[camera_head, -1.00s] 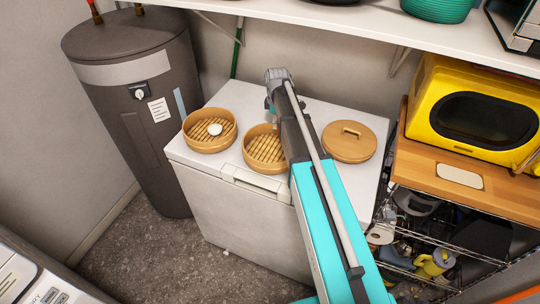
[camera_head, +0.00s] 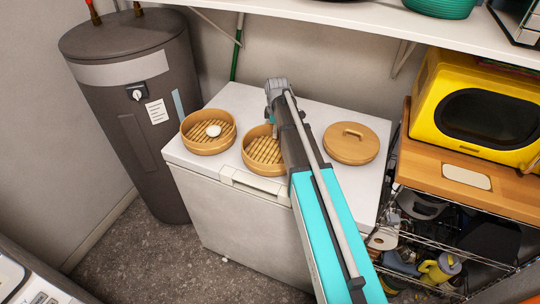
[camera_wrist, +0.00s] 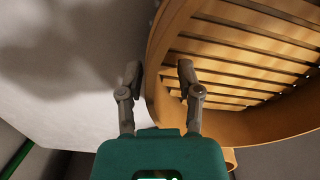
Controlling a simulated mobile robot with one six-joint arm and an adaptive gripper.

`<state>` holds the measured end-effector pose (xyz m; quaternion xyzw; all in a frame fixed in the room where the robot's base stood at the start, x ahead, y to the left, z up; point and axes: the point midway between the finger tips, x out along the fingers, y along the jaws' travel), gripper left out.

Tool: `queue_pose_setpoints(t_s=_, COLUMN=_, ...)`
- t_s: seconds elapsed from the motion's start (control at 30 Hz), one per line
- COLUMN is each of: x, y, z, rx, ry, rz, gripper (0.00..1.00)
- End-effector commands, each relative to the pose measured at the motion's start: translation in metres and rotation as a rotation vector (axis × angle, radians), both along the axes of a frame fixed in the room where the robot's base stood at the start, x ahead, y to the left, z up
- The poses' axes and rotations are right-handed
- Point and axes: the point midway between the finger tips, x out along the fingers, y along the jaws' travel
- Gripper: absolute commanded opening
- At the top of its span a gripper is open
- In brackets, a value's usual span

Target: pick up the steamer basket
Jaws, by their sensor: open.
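A round bamboo steamer basket (camera_head: 262,152) with a slatted floor sits on the white chest top, partly hidden by my arm. A second steamer basket (camera_head: 205,141) stands to its left with a small white round item (camera_head: 213,131) in it. In the wrist view, my gripper (camera_wrist: 158,72) is open, its two fingers apart. The near wall of a slatted basket (camera_wrist: 262,128), seemingly the one beside my arm, appears between the fingertips. I cannot tell whether they touch it. My arm mostly hides the gripper in the head view.
A round wooden lid (camera_head: 351,144) with a handle lies right of my arm on the white chest (camera_head: 235,205). A dark water heater (camera_head: 140,120) stands at left, a yellow appliance (camera_head: 480,115) at right. A white shelf (camera_head: 340,22) hangs above.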

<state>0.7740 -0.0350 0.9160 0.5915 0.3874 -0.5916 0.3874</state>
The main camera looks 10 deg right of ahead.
Motion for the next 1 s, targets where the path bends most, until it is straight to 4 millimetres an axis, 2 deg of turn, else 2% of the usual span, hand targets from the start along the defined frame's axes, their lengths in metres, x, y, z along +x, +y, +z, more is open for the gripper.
queue_pose_setpoints(t_s=0.17, x=0.0000, y=-0.0001, z=0.0000, rx=0.000, ry=0.000, rz=0.000, gripper=0.46)
queue_pose_setpoints(t_s=0.27, x=-0.0001, y=-0.0002, z=0.0000, rx=0.000, ry=0.000, rz=0.000, gripper=0.31)
queue_pose_setpoints(t_s=0.43, x=0.0000, y=-0.0002, z=0.0000, rx=0.000, ry=0.000, rz=0.000, gripper=0.00)
queue_pose_setpoints(t_s=1.0, x=-0.0001, y=-0.0005, z=0.0006, rx=0.000, ry=0.000, rz=-0.001, gripper=0.00)
